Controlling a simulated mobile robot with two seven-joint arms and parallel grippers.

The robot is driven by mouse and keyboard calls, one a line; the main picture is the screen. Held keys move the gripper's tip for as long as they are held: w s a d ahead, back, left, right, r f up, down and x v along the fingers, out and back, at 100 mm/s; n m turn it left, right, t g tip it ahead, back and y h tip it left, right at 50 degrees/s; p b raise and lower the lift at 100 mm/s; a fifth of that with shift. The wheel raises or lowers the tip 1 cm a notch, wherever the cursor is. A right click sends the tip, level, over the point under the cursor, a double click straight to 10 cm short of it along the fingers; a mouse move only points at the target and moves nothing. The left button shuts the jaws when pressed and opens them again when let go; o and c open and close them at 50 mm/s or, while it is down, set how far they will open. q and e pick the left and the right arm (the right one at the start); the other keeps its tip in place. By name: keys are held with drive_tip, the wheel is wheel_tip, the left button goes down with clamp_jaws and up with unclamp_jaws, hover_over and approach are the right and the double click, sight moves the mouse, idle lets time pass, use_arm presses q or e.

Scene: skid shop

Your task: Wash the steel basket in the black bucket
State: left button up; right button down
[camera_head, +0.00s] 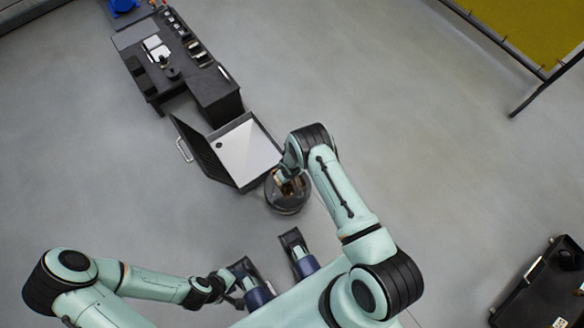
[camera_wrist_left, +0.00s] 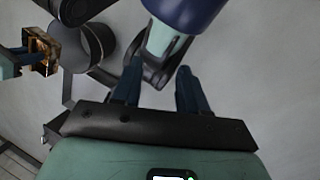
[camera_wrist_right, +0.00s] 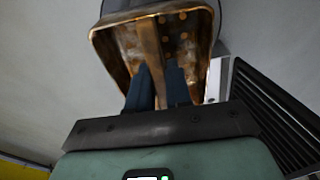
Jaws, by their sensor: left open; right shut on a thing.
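The black bucket (camera_head: 290,207) stands on the floor in front of my base. It also shows at the upper left of the left wrist view (camera_wrist_left: 98,45). My right gripper (camera_wrist_right: 154,80) is shut on the steel basket (camera_wrist_right: 110,55), which looks brown and stained. In the head view the basket (camera_head: 288,184) overlaps the bucket's opening, partly hidden by my right arm. In the left wrist view the whole basket (camera_wrist_left: 40,50) shows and looks held above the rim. My left gripper (camera_head: 234,289) is open and empty, low beside my base; its spread fingers show in its wrist view (camera_wrist_left: 158,88).
A black open case or tray with a light inside (camera_head: 245,152) stands right behind the bucket. A dark workbench (camera_head: 180,72) with small items is farther back. A black cart (camera_head: 545,288) is at the lower right, a yellow panel (camera_head: 530,30) at the upper right.

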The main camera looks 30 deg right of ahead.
drive_tip(key=s+f, duration=0.2)
drive_tip(key=f, duration=0.1)
drive_tip(key=shift+s+d+f, duration=0.1)
drive_tip(key=shift+s+f, duration=0.05)
drive_tip(key=shift+f, duration=0.05)
use_arm(q)
drive_tip(key=shift+w+a+f+t+y+b, duration=0.9)
drive_tip(key=shift+w+a+f+t+b, duration=1.4)
drive_tip(key=shift+w+f+b, duration=2.55)
drive_tip(key=s+a+f+n+g+b, duration=0.1)
drive_tip(key=s+f+g+b, duration=0.3)
drive_tip(key=s+f, duration=0.4)
drive_tip(key=shift+s+a+n+g, duration=0.3)
drive_tip(key=shift+s+a+g, duration=0.45)
drive_tip(key=shift+s, duration=1)
use_arm(e)
wheel_tip(320, 180, down, 20)
drive_tip(key=shift+s, duration=0.35)
drive_tip(key=shift+r, duration=0.1)
